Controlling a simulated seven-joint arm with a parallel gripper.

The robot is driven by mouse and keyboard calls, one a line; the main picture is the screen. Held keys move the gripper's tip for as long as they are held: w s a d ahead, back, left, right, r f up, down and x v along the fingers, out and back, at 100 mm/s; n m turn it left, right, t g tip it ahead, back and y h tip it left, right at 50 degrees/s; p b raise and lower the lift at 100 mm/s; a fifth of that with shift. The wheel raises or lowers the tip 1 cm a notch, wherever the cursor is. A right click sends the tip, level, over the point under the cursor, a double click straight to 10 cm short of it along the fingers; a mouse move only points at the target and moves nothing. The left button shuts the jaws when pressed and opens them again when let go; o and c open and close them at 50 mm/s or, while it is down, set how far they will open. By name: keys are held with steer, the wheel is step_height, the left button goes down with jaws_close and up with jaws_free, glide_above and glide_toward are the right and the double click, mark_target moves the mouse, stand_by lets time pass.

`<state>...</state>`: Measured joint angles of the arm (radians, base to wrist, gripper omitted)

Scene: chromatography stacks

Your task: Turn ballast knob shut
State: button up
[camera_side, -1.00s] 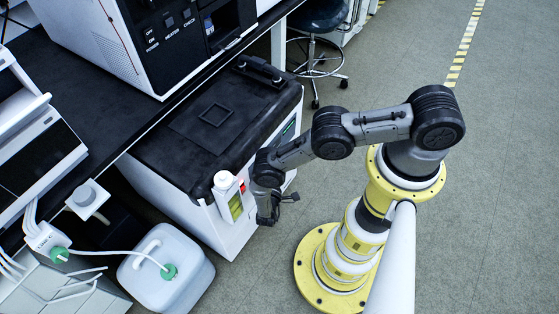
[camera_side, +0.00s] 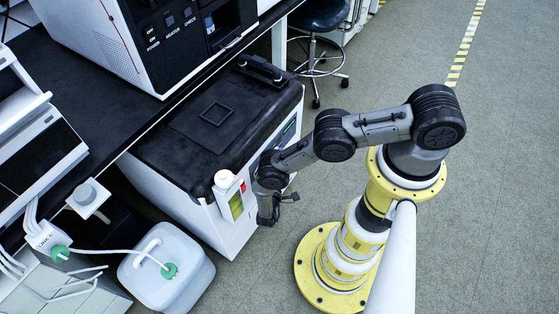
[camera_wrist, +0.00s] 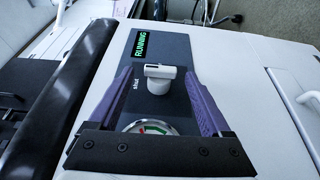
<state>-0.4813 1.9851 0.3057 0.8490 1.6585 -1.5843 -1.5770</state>
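The ballast knob (camera_wrist: 159,80) is light grey with a bar-shaped grip lying roughly crosswise in the wrist view. It sits on a dark panel (camera_wrist: 178,52) on the front of a white machine. My gripper (camera_wrist: 159,74) is open, with one purple finger on each side of the knob. Gaps show between the knob and both fingers, so it is not held. In the side view my gripper (camera_side: 268,208) is at the machine's front face and the knob cannot be made out there.
A green RUNNING display (camera_wrist: 145,43) and a round gauge (camera_wrist: 150,127) flank the knob. In the side view, a bottle with a green label (camera_side: 236,205) is mounted just left of my gripper. A white jug (camera_side: 165,275) stands on the floor.

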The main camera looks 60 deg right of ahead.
steer(key=shift+a, duration=0.1)
steer(key=v, duration=1.3)
steer(key=shift+s+a, duration=0.2)
steer(key=shift+a, duration=0.1)
steer(key=shift+f, duration=0.1)
